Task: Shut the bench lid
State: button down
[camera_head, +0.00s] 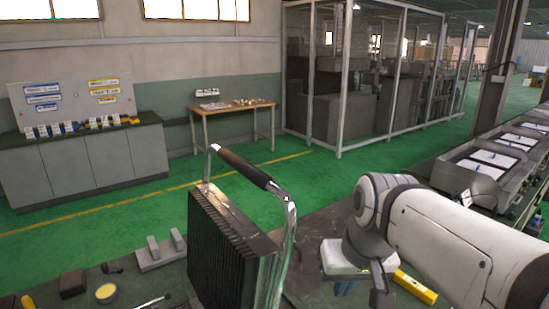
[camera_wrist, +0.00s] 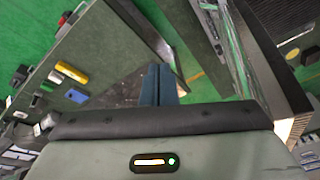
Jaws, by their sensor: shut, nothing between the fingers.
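The lid (camera_head: 225,250) is a dark ribbed slab with a copper-coloured edge. It stands upright, raised, at the bottom centre of the head view. A bent chrome handle with a black grip (camera_head: 240,166) rises from it. In the wrist view a dark slab (camera_wrist: 265,75) with a copper-coloured edge, apparently the lid, stands to the right of my gripper (camera_wrist: 161,70). The two dark blue fingers are together, with nothing between them, and look clear of the slab.
On the bench top (camera_head: 318,225) lie a grey block with two uprights (camera_head: 160,252), a yellow round tin (camera_head: 107,293) and a yellow level (camera_head: 415,287). A conveyor with trays (camera_head: 490,162) runs at the right. Green floor lies open behind the bench.

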jog(key=w+a+r+n+g+y, duration=0.1)
jog(key=w+a+r+n+y, duration=0.2)
jog(key=w+r, duration=0.8)
jog(key=w+r+n+g+y, duration=0.1)
jog(key=w+r+n+y, duration=0.25)
jog(key=w+r, duration=0.75)
jog(key=s+a+f+p, duration=0.1)
jog(key=s+a+f, duration=0.3)
jog(key=a, duration=0.5)
jog(key=shift+a+f+n, duration=0.25)
jog(key=shift+f+n, duration=0.2)
jog(key=shift+f, duration=0.5)
jog(key=shift+s, duration=0.1)
